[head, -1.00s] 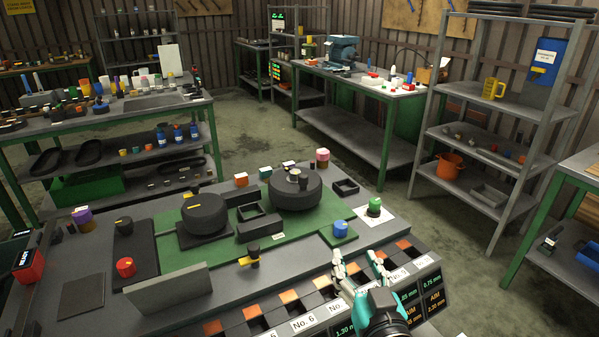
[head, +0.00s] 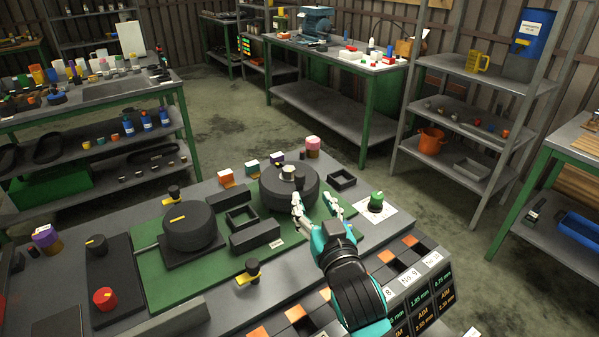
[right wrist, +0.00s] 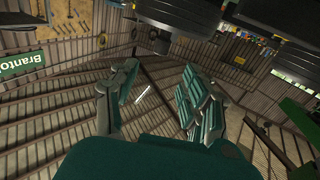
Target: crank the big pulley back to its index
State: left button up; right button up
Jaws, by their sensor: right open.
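The big pulley, a wide black disc (head: 270,196), stands at the far right part of the green board (head: 150,278). A pale hub and a short dark upright knob (head: 299,181) show on its top. A second black disc (head: 190,230) with a yellow mark stands to its left on a dark square base. My right gripper (head: 316,204) is open with nothing visible between its fingers, close to the pulley's near right side. I cannot tell whether it touches. In the right wrist view, dark round parts (right wrist: 180,14) hang along the top edge, beyond the open fingers (right wrist: 155,90). My left gripper is out of view.
Black blocks and an open tray (head: 242,216) sit between the discs. Another open tray (head: 341,181) lies right of the pulley. A green knob (head: 376,201) stands on a white sheet. A black-and-yellow piece (head: 249,272) stands in front. Slotted bins line the near edge.

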aim_at(301, 180)
jog(key=p+x, duration=0.1)
jog(key=x, duration=0.9)
jog(key=shift+w, duration=0.25)
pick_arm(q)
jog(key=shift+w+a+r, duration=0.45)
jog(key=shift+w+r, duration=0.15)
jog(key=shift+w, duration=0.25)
pick_arm(e)
jog(key=shift+f, duration=0.1)
jog(key=shift+c, duration=0.8)
grip_shut()
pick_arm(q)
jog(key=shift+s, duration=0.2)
pick_arm(e)
jog(key=shift+w+a+f, duration=0.1)
jog(key=shift+w+f, duration=0.1)
jog(key=shift+f, duration=0.05)
